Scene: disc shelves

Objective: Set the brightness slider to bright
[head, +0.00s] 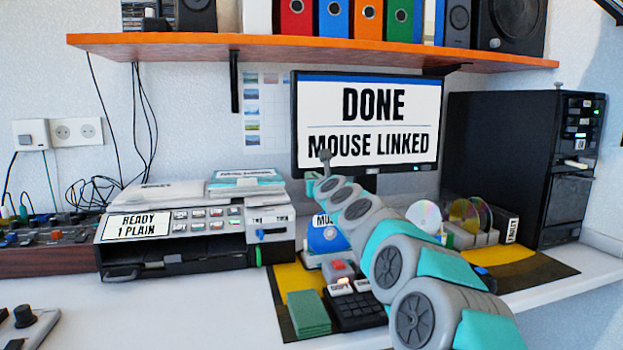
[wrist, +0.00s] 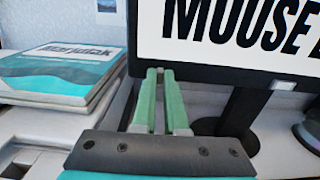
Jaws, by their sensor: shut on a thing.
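The monitor (head: 367,122) stands at the back and reads "DONE, MOUSE LINKED". Its lower left part and dark frame (wrist: 230,73) fill the upper right of the wrist view. My gripper (wrist: 160,72) has its two green fingers drawn together at the tips, beside the monitor's lower left corner. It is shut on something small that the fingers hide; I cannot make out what. In the head view my arm mostly covers the gripper. I cannot make out a brightness slider or its setting. A small light block (wrist: 283,85) sits on the monitor's bottom edge.
A printer (head: 140,256) with a blue slide control (head: 271,232) stands left, with packs (head: 246,178) on top. An orange shelf (head: 165,44) hangs above. A black tower (head: 500,150) stands right. Discs (head: 424,216), a keypad (head: 355,311) and green cards (head: 308,313) lie near my arm.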

